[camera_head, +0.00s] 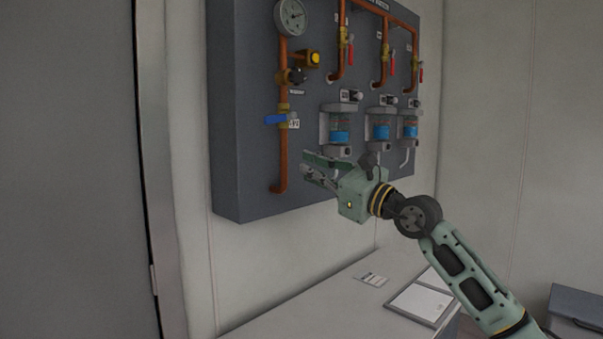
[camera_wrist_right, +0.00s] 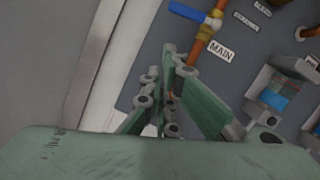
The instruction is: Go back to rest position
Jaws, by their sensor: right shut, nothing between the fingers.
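My right gripper (camera_head: 308,168) is raised in front of the lower part of a grey wall panel, its arm coming in from the lower right. Its fingers are shut with nothing between them. In the right wrist view the gripper (camera_wrist_right: 172,60) points at the panel, below a blue-handled valve (camera_wrist_right: 188,11) and a "MAIN" label (camera_wrist_right: 220,49). I cannot tell from these views whether it touches the panel. My left gripper is not in either view.
The panel (camera_head: 240,190) carries copper pipes, a gauge (camera_head: 291,17), a blue valve handle (camera_head: 276,119), red-handled valves and several blue-filled cups (camera_head: 339,137). A counter (camera_head: 300,310) below holds a clipboard-like sheet (camera_head: 420,303). A door frame (camera_head: 160,200) stands at left.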

